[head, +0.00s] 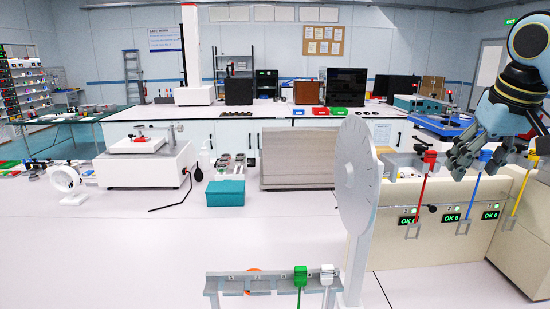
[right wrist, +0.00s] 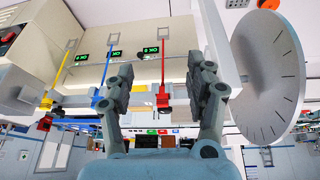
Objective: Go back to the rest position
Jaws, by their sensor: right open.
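My right gripper (head: 466,158) is in the head view at the right, in front of the cream tester (head: 425,250). Its fingers are spread with nothing between them, and the right wrist view shows the open fingers too (right wrist: 160,78). A red plug tool (head: 421,188), a blue one (head: 475,195) and a yellow one (head: 522,188) stand along the tester, by green displays, some reading "OK 0". In the right wrist view the red tool (right wrist: 162,70) shows in the gap between the fingers, seemingly beyond them. My left gripper is out of view.
A low grey rack (head: 232,283) with a green tool (head: 300,278) and a white tool (head: 326,276) is at the front. A large grey disc (head: 357,170) stands mid-table. A teal box (head: 225,193) and a white device (head: 145,165) are left. The left front table is clear.

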